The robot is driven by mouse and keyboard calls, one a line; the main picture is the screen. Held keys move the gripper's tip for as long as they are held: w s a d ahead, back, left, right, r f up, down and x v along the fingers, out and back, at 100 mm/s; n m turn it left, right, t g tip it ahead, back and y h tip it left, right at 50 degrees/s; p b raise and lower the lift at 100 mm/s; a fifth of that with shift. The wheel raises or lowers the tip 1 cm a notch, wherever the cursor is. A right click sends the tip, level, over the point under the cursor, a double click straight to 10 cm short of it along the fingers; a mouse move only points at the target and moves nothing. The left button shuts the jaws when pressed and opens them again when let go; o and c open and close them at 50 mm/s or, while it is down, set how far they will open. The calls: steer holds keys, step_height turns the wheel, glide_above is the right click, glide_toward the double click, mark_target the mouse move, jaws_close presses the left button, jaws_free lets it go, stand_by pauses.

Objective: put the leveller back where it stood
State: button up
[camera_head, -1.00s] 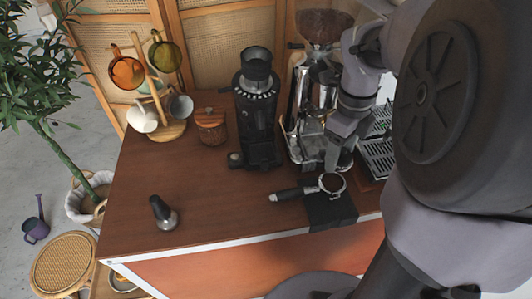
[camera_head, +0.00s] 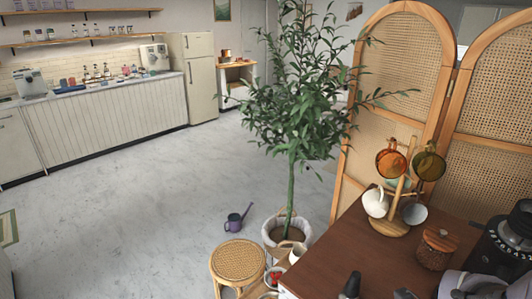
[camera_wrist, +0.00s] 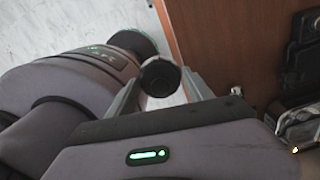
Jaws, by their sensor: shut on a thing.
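My gripper (camera_wrist: 160,88) is shut on a dark round piece, which I take to be the leveller (camera_wrist: 160,75). Its round dark top shows between the two grey fingers in the wrist view. What lies under it is hidden, and I cannot tell whether it touches anything. In the head view a dark upright handle (camera_head: 350,285), likely the tamper, shows at the bottom edge, near the left side of the wooden cart top (camera_head: 345,245). A second dark tip right of it is cut off, and I cannot tell what it is.
A grinder (camera_head: 510,240) is at the right edge. A potted plant (camera_head: 290,190), rattan stool (camera_head: 238,262) and watering can (camera_head: 236,222) stand left of the cart. Open floor lies beyond.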

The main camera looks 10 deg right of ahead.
steer(key=w+d+b, duration=0.1)
steer(key=w, duration=0.3)
steer(key=w+d+f, duration=0.1)
steer(key=w+d, duration=0.1)
steer(key=w, duration=0.2)
steer(key=w+d+b, duration=0.1)
steer(key=w+d, duration=0.1)
steer(key=w, duration=0.2)
steer(key=shift+f+b, duration=0.15)
steer(key=shift+b, duration=0.15)
steer(key=shift+f+b, duration=1.15)
steer(key=shift+f, duration=0.7)
steer(key=o, duration=1.7)
steer(key=shift+r, duration=0.1)
